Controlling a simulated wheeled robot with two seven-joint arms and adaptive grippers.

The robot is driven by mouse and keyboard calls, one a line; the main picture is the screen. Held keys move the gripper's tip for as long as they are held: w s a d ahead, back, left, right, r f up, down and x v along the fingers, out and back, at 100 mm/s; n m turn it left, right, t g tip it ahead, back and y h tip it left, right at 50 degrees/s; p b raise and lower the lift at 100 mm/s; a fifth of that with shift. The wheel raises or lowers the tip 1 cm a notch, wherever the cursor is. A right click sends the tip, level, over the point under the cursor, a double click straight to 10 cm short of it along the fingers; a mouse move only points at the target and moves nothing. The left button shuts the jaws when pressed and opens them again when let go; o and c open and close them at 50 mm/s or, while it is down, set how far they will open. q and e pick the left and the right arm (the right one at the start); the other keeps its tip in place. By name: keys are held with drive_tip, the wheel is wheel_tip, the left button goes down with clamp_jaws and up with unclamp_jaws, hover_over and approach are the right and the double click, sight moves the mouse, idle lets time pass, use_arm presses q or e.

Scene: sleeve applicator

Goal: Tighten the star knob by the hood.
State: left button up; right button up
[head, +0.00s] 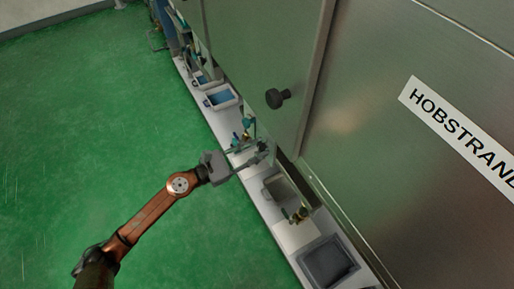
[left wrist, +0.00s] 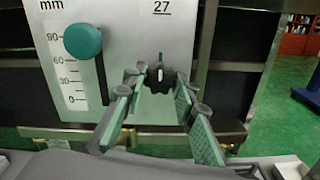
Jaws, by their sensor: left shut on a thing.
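The black star knob (left wrist: 159,84) sits on a pale scale plate (left wrist: 128,30) in the left wrist view, with a small light mark on its face. My left gripper (left wrist: 158,95) has its green-padded fingers on either side of the knob, shut on it. In the head view my left gripper (head: 255,150) reaches in from the left to the machine's side, and the knob is too small there to make out clearly. My right gripper is not in view.
A teal round knob (left wrist: 82,40) stands beside a slot with a millimetre scale, left of the star knob. In the head view a black knob (head: 277,98) sticks out of the metal cabinet (head: 375,130). Bins, including a dark tray (head: 326,262), line the white ledge. Green floor (head: 90,130) is clear.

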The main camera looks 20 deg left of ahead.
use_arm(q)
drive_tip(key=shift+a+f, duration=0.15)
drive_tip(key=o, duration=0.9)
drive_tip(key=shift+o, duration=1.3)
drive_tip(key=v, duration=1.1)
drive_tip(key=shift+s+a, duration=0.25)
drive_tip(key=shift+s, duration=0.1)
